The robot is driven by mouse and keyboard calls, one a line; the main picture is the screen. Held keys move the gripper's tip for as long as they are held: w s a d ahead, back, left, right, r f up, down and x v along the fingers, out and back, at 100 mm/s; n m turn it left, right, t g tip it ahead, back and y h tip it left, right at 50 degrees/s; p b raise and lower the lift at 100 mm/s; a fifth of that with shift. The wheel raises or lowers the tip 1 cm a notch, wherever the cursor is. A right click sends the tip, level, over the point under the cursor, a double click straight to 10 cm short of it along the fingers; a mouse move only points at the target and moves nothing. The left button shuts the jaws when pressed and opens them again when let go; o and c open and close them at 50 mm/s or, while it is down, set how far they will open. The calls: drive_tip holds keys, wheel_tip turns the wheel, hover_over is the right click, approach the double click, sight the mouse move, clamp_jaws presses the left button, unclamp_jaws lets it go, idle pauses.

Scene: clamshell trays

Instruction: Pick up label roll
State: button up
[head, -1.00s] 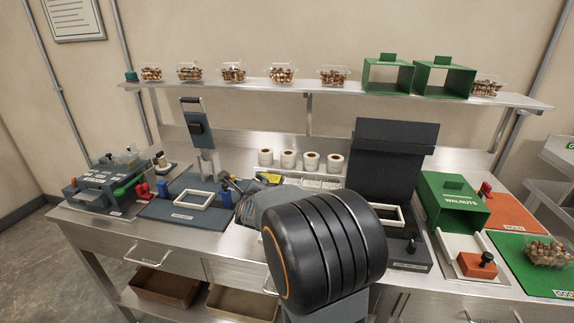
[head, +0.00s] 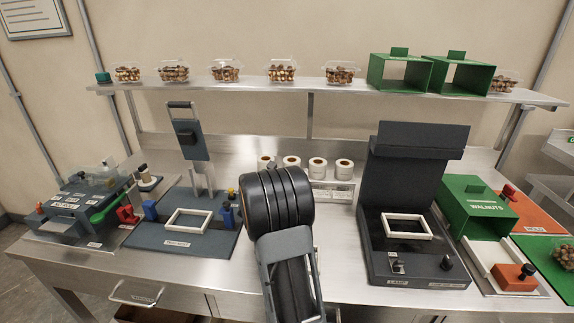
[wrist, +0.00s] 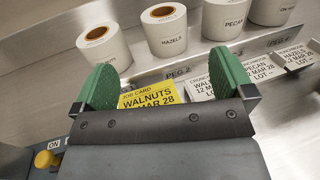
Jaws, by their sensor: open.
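Several white label rolls with brown cores stand in a row at the back of the bench. In the wrist view, the leftmost roll (wrist: 103,48) has a partly hidden label ending in "NUTS". Beside it are the HAZELS roll (wrist: 167,38), the PECANS roll (wrist: 225,20) and another roll (wrist: 270,10) cut by the frame. In the head view, two right-hand rolls (head: 317,168) (head: 344,168) show clear of my arm. My gripper (wrist: 165,78) has green fingers spread open with no roll between them, in front of the leftmost two rolls. My arm hides it in the head view.
A yellow WALNUTS job card (wrist: 148,97) shows between the fingers, beside white printed cards (wrist: 205,84). A dark press (head: 412,190) stands right of the rolls and a blue-grey fixture (head: 187,220) left. A shelf (head: 310,93) with nut trays runs above.

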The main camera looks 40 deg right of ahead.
sight(289, 165)
drive_tip(key=x, duration=0.3)
drive_tip(key=p+x, duration=0.1)
drive_tip(key=x, duration=0.1)
drive_tip(key=shift+s+d, duration=0.15)
drive_tip(key=shift+d, duration=0.3)
drive_tip(key=shift+w+d+r+p, duration=0.2)
drive_tip(key=shift+d+p, duration=0.1)
drive_tip(key=shift+d, duration=0.15)
drive_tip(key=shift+p+x, duration=0.75)
drive_tip(key=shift+x, duration=1.45)
drive_tip(key=shift+c, duration=0.2)
drive_tip(key=c, duration=1)
